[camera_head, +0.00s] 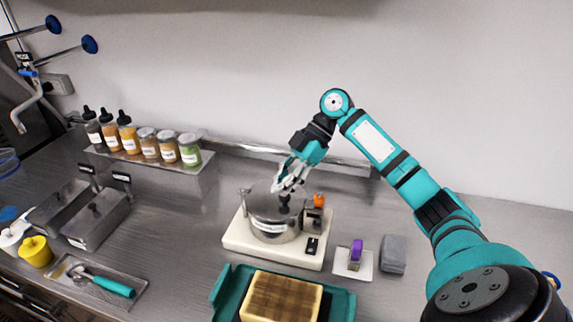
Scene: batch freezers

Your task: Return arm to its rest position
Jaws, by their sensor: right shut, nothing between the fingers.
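My right arm comes in from the right in the head view and bends over at a raised elbow. My right gripper (285,188) points down at the batch freezer, a round steel pot (270,228) on a cream base (247,246). The fingertips are just above or at a dark knob (284,201) on the pot's lid; I cannot tell whether they touch it. The gripper is shut with nothing in it. My left gripper is not in view.
An orange-topped part (318,200) stands at the pot's right. A teal tray (342,302) with a wooden block (281,298) is in front. A purple item (356,250) and grey block (393,254) lie right. Bottles and jars (148,142) line the back left.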

